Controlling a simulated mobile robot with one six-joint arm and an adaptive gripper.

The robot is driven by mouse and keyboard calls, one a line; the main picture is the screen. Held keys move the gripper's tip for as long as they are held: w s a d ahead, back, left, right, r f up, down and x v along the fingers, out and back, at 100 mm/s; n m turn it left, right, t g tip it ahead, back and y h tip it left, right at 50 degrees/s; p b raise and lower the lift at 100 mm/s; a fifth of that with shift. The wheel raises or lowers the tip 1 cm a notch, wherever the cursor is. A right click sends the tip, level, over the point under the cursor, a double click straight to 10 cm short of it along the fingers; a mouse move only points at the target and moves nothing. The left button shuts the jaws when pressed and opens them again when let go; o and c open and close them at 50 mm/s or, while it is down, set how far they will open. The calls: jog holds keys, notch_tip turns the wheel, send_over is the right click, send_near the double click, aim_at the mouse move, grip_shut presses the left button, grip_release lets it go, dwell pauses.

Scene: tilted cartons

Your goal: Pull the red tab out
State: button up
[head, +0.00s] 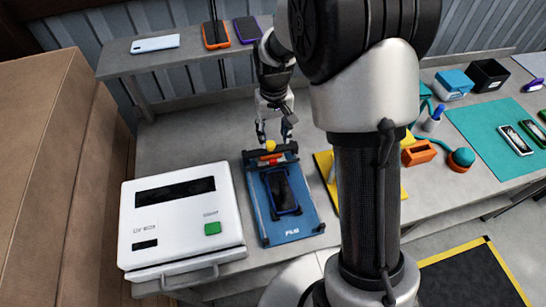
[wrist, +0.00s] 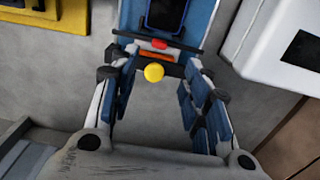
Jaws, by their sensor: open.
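The red tab (head: 271,156) shows as a small red piece by the dark crossbar at the far end of a blue fixture (head: 254,211). It also shows in the wrist view (wrist: 159,43), beside an orange strip (wrist: 157,56). A yellow knob (head: 270,145) sits at the same end, and in the wrist view the knob (wrist: 153,72) lies between my fingers' lines. My gripper (head: 273,134) is open and empty, pointing down just above and behind the knob. I cannot tell whether a finger touches the knob. A dark phone (head: 282,190) lies on the fixture.
A white box with a green button (head: 212,228) stands close on the left of the fixture. A yellow board (head: 325,166) lies on the right, partly behind my arm. A shelf (head: 190,55) with several phones runs along the back. Grey bench is bare behind the white box.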

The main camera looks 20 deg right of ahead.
aim_at(274, 161)
notch_tip(274, 161, down, 13)
jog(key=shift+r+b, duration=0.1)
jog(key=shift+b, duration=1.05)
jog(key=shift+c, duration=0.4)
grip_shut()
